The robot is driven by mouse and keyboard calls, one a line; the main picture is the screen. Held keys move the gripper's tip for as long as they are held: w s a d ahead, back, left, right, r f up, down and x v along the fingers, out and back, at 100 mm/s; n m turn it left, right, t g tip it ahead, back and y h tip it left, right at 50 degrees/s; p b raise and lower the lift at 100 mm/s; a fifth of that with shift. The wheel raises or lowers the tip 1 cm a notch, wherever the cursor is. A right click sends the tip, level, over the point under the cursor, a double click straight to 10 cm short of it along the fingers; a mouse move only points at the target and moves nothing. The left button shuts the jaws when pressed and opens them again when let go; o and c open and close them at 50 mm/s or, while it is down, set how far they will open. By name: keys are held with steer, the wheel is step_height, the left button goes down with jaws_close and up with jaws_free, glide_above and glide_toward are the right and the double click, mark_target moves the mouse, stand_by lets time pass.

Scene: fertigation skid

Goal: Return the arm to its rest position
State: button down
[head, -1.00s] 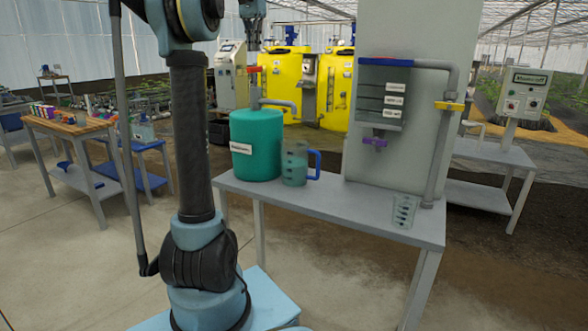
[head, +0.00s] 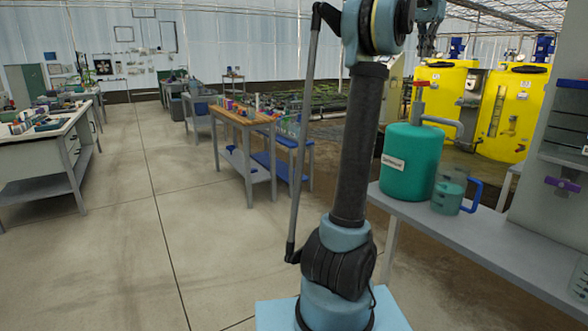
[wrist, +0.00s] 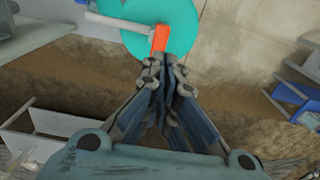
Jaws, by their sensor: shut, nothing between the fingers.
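My gripper (wrist: 158,85) is shut and empty in the wrist view, its fingers together. It points down above the teal drum and its red-orange valve handle (wrist: 160,38); I cannot tell the gap. In the head view my gripper (head: 427,45) shows at the top, right of my upright arm, partly cut off by the frame's edge. The teal drum (head: 410,165) stands below it on the grey bench, with a label and a red-handled tap on top.
A clear jug with a blue handle (head: 449,192) stands on the grey bench (head: 480,240) beside the drum. A measuring cup (head: 580,280) is at the right edge. Yellow tanks (head: 435,100) stand behind. A wooden-topped table (head: 240,117) is left of my arm.

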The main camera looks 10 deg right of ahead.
steer(key=s+a+f+n+t, duration=0.1)
steer(key=s+a+f+n, duration=0.2)
steer(key=a+f, duration=0.85)
steer(key=s+a+f+n, duration=0.2)
steer(key=a+f+n, duration=0.2)
steer(key=a+f, duration=0.7)
steer(key=s+a+f+n, duration=0.2)
steer(key=s+a+f, duration=0.4)
steer(key=f, duration=0.4)
steer(key=s+a+f+n, duration=0.2)
steer(key=s+a+f, duration=0.4)
steer(key=f, duration=0.3)
steer(key=s+a+f+n+t, duration=0.1)
steer(key=s+a+f+n, duration=0.1)
steer(key=s+a+f, duration=0.4)
step_height(320, 180, down, 5)
steer(key=shift+s+r+n, duration=0.2)
steer(key=shift+n, duration=0.1)
steer(key=shift+a, duration=0.1)
